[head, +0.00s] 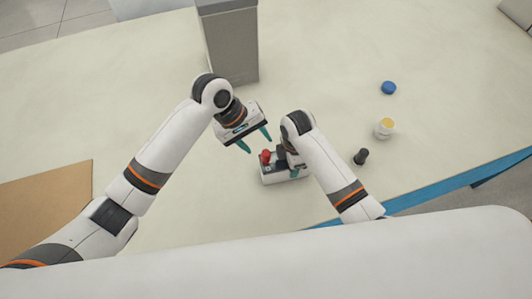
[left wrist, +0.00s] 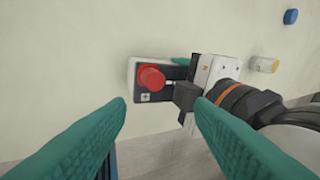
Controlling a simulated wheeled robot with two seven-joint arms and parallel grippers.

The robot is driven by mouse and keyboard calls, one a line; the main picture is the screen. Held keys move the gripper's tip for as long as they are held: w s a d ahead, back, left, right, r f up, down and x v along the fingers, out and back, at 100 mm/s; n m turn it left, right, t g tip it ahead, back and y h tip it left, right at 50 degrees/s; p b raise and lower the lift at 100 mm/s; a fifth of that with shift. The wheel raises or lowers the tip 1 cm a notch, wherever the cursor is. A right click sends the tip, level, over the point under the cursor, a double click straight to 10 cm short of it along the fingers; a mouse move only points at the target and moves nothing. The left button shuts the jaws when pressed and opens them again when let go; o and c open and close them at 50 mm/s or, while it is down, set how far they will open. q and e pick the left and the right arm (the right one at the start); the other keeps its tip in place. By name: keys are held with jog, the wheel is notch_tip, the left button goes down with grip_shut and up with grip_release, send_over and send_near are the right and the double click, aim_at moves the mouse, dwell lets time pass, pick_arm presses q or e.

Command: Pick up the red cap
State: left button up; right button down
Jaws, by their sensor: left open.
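The red cap (head: 265,156) stands on the left end of a white and dark block on the table, a battery by its plus mark (head: 270,180). In the left wrist view the red cap (left wrist: 151,78) is a round cylinder beside the plus mark. My left gripper (head: 255,139) is open and empty, above and up-left of the cap, not touching it. Its two teal fingers frame the lower part of the left wrist view. My right gripper (head: 291,171) is at the block's right part; its jaws are mostly hidden, with one teal finger (left wrist: 196,62) showing.
A tall grey box (head: 231,45) stands at the back. To the right are a blue disc (head: 388,88), a white pot with a yellow top (head: 384,129) and a small black piece (head: 361,156). A brown board (head: 50,205) lies at left. The table between is clear.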

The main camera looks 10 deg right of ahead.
pick_arm(q)
notch_tip(320, 180, up, 5)
jog(key=d+n+y, duration=0.2)
jog(key=n+y, duration=0.3)
jog(key=n, duration=0.9)
send_over(266, 153)
jog(key=shift+t, duration=0.3)
jog(key=f, duration=0.6)
jog(key=shift+w+a+f, duration=0.15)
jog(key=shift+w+a, duration=0.1)
jog(key=shift+s+d+f, duration=0.1)
jog(key=shift+d+f, duration=0.05)
jog(key=shift+f, duration=1.25)
jog(key=shift+s+d+f, duration=0.1)
jog(key=shift+f, duration=1.25)
jog(key=c, duration=1)
